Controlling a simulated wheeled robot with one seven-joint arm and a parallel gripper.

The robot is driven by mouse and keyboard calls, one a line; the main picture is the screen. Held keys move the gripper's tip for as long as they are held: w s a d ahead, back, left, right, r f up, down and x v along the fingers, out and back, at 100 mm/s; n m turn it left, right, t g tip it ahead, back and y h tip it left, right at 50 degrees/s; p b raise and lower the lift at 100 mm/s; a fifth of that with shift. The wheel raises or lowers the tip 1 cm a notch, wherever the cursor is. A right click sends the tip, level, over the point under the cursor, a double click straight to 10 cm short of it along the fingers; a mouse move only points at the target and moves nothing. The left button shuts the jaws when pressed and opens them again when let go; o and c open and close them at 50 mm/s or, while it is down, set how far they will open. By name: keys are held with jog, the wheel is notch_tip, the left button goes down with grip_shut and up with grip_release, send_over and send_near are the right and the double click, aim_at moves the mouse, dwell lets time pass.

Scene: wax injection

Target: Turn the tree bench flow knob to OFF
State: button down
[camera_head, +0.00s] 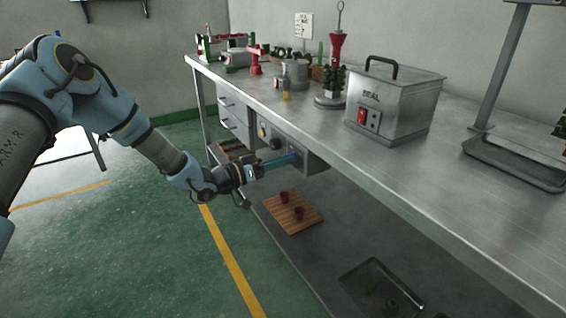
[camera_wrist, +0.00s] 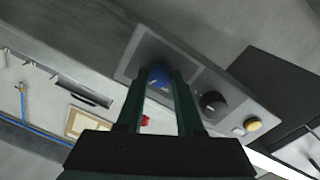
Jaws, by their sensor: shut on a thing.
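The bench's control panel (camera_head: 285,137) is set in the front face under the worktop, and it fills the upper middle of the wrist view (camera_wrist: 140,63). In the wrist view a blue knob (camera_wrist: 160,77), a black knob (camera_wrist: 212,104) and a yellow button or knob (camera_wrist: 252,124) stand in a row on it. No label can be read, so I cannot tell which is the flow knob by its marking. My gripper (camera_head: 292,157) reaches the panel from the left. In the wrist view its two fingers (camera_wrist: 163,80) are shut on the blue knob, one on each side, hiding part of it.
A steel box with a red switch (camera_head: 394,106) stands on the metal worktop (camera_head: 470,165), with tools and a dark wax tree (camera_head: 333,80) behind it. Below, a wooden board (camera_head: 285,220) with red cups and a metal tray (camera_head: 372,270) lie on the lower shelf. Green floor is clear at left.

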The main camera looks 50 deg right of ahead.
jog(key=shift+f+n+t+h, duration=0.1)
jog(key=shift+n+t+h, duration=0.25)
jog(key=shift+n, duration=7.35)
jog(key=c, duration=0.5)
grip_release()
jog(key=shift+c, duration=0.2)
